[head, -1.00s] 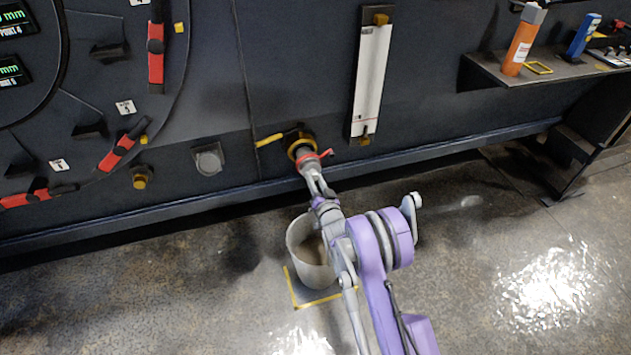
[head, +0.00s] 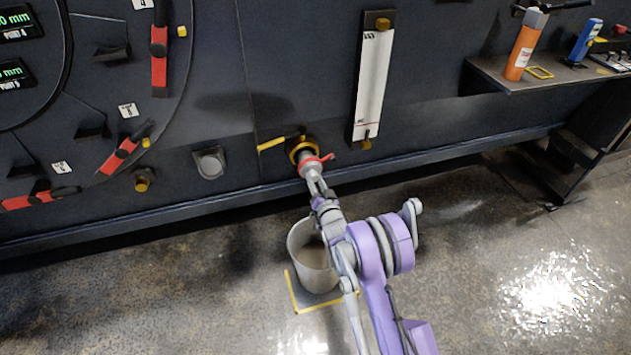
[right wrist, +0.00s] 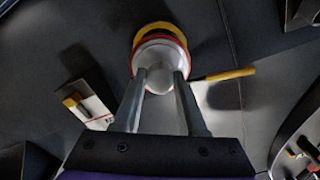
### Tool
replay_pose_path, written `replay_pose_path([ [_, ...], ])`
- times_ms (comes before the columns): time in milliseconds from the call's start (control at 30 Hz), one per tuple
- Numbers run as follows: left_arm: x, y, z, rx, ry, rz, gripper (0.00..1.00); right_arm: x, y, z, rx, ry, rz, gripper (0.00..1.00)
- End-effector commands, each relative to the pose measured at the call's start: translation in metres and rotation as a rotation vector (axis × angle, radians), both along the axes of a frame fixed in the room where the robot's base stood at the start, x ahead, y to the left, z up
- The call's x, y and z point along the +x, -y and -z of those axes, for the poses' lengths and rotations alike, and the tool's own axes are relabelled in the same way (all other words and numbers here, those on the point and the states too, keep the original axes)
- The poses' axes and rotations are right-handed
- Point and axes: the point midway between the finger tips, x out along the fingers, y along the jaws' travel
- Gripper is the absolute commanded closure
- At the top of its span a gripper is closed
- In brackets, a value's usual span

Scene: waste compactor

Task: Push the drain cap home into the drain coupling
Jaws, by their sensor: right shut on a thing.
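The grey drain cap (head: 309,168), with a red ring and a small red tab, is at the mouth of the brass-yellow drain coupling (head: 294,148) low on the dark wall. My right gripper (head: 316,186) is shut on the cap and points at the wall. In the right wrist view, the two fingers (right wrist: 161,88) flank the pale cap (right wrist: 158,58), which is in line with the yellow coupling ring (right wrist: 151,29). The cap hides most of the coupling's opening, and I cannot tell how deep it sits. My left gripper is not in view.
A yellow lever (head: 271,143) sticks out left of the coupling. A grey bucket (head: 312,268) stands on the floor under my right arm, inside a yellow marking. A white gauge strip (head: 373,80) is above right. A shelf (head: 545,78) holds an orange bottle (head: 524,50).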

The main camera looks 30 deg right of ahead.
Motion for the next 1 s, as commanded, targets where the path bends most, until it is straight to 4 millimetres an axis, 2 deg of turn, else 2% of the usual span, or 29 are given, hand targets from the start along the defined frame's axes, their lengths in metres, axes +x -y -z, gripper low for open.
replay_pose_path([
  [67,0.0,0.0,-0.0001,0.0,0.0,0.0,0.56,0.0008,0.0005,-0.0008,-0.001,0.002,0.0,1.0],
  [100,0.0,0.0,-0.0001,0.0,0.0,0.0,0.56,0.0008,0.0006,-0.0009,-0.001,0.002,0.0,0.57],
  [300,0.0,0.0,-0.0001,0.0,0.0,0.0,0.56,0.0006,0.0005,-0.0006,0.0,0.001,0.0,0.24],
  [500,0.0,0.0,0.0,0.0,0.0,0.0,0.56,0.0004,0.0003,-0.0004,0.0,0.001,0.0,0.24],
  [600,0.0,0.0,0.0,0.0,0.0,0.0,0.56,0.0003,0.0003,0.0,0.0,0.0,0.0,0.09],
  [867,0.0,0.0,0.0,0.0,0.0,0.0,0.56,-0.0001,0.0002,-0.0002,0.0,0.0,0.0,0.09],
  [1000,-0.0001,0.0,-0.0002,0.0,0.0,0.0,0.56,-0.0066,-0.0012,-0.0002,0.0,0.001,0.0,0.09],
])
